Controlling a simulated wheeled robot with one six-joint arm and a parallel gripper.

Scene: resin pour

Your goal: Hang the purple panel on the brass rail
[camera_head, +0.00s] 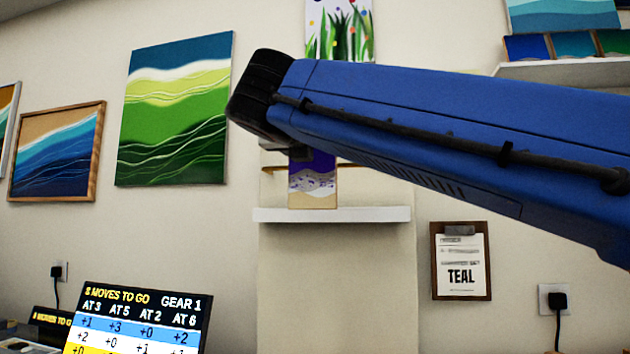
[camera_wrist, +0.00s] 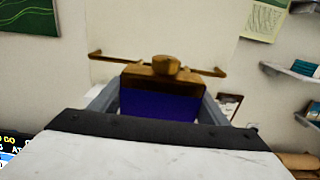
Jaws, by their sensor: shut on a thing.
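The purple panel (camera_head: 313,181) hangs below my arm in the head view, purple above with a pale wavy band and a tan lower end. In the wrist view its purple face (camera_wrist: 158,106) sits between the fingers of my gripper (camera_wrist: 160,90), which is shut on it. A wooden top edge and a brass knob (camera_wrist: 165,62) show there. The brass rail (camera_wrist: 112,58) runs just beyond the panel's top, on both sides of the knob. Whether panel and rail touch, I cannot tell. My arm hides much of the rail and the panel's top in the head view.
A white shelf (camera_head: 332,215) juts from the wall, close to the panel's lower end. A clipboard reading TEAL (camera_head: 461,262) hangs at right. Paintings, including a green wave one (camera_head: 175,110), hang at left. A score screen (camera_head: 137,318) stands at lower left.

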